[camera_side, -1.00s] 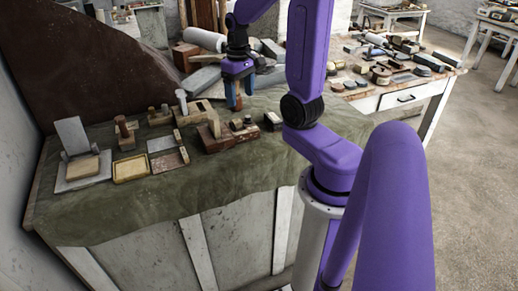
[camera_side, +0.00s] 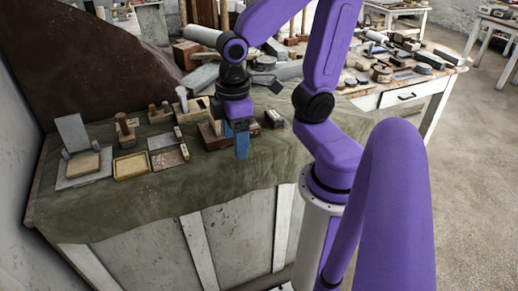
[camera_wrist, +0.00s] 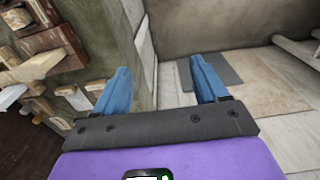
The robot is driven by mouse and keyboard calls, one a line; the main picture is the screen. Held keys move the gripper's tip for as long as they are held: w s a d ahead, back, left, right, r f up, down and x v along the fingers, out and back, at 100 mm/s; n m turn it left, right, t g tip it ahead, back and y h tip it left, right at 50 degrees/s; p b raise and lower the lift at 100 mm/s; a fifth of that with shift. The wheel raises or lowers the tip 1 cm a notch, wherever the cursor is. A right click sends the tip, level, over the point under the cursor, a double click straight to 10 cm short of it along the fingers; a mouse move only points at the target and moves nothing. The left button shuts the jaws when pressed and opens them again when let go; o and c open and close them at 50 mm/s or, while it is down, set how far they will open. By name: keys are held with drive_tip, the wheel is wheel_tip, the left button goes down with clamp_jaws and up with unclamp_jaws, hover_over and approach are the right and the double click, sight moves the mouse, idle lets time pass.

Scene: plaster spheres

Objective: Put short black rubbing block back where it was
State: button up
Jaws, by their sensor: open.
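My gripper (camera_side: 239,142) is over the front part of the green-covered bench in the side view, right of a reddish-brown block (camera_side: 210,137). In the wrist view my gripper (camera_wrist: 161,85) has its two blue fingers wide apart with nothing between them. A small dark block (camera_side: 273,118) lies on the cloth to the right of the fingers. It may be the short black rubbing block, but it is too small to be sure. I cannot pick it out in the wrist view.
A tan shallow tray (camera_side: 131,166), a divided wooden box (camera_side: 167,157) and a grey plate (camera_side: 82,172) with a tan block stand at left on the cloth (camera_side: 215,172). Grey stone slabs lie behind. The front cloth strip is clear. The wrist view shows floor beyond the bench edge.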

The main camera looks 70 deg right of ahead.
drive_tip(key=s+a+n, duration=0.2)
drive_tip(key=s+n, duration=0.1)
drive_tip(key=s, duration=0.3)
drive_tip(key=shift+s+a+n, duration=0.25)
drive_tip(key=shift+s+n, duration=0.05)
drive_tip(key=shift+s, duration=0.05)
idle(1.0)
